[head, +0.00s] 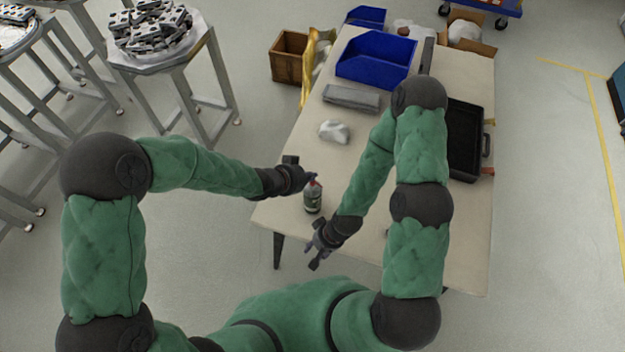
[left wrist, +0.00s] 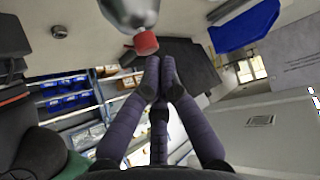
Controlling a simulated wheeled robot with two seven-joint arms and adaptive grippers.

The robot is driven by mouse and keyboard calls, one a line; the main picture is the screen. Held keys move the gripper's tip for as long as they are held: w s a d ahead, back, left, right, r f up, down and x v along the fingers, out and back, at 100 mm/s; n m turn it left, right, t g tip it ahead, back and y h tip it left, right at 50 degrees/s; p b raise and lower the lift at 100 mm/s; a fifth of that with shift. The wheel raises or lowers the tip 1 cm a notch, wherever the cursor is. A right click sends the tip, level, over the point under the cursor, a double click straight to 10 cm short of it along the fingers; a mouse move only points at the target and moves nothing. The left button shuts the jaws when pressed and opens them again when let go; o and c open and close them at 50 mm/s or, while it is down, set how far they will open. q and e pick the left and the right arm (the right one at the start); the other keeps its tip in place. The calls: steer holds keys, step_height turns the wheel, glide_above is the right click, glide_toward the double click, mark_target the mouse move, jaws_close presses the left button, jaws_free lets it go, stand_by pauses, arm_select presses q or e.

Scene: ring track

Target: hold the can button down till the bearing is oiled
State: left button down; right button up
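The can (head: 313,200) stands upright on the table near its front left edge, with a red button on top. In the left wrist view the can (left wrist: 130,12) hangs upside down at the top edge, its red button (left wrist: 146,42) pointing down. My left gripper (head: 309,176) is at the can's top. In the wrist view its fingers (left wrist: 160,68) are drawn together with nothing between them, tips close by the button; I cannot tell whether they touch it. My right gripper (head: 318,254) is low in front of the can, its fingers too small to read. I cannot make out the bearing for sure.
On the table (head: 463,235) are a blue bin (head: 375,58), a grey flat block (head: 351,98), a white lump (head: 334,131) and an open black case (head: 464,140). A small round grey piece (left wrist: 60,32) shows in the wrist view. A wooden crate (head: 288,57) stands beyond the table's left edge.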

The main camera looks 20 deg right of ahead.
arm_select(q)
steer(key=shift+f+b, duration=0.4)
steer(key=shift+f, duration=0.05)
stand_by(1.6)
steer(key=shift+r, duration=0.15)
steer(key=shift+r+p, duration=0.8)
steer(key=shift+p, duration=0.05)
steer(key=shift+r, duration=0.1)
step_height(320, 180, up, 5)
steer(key=p, duration=0.4)
steer(key=shift+p, duration=0.35)
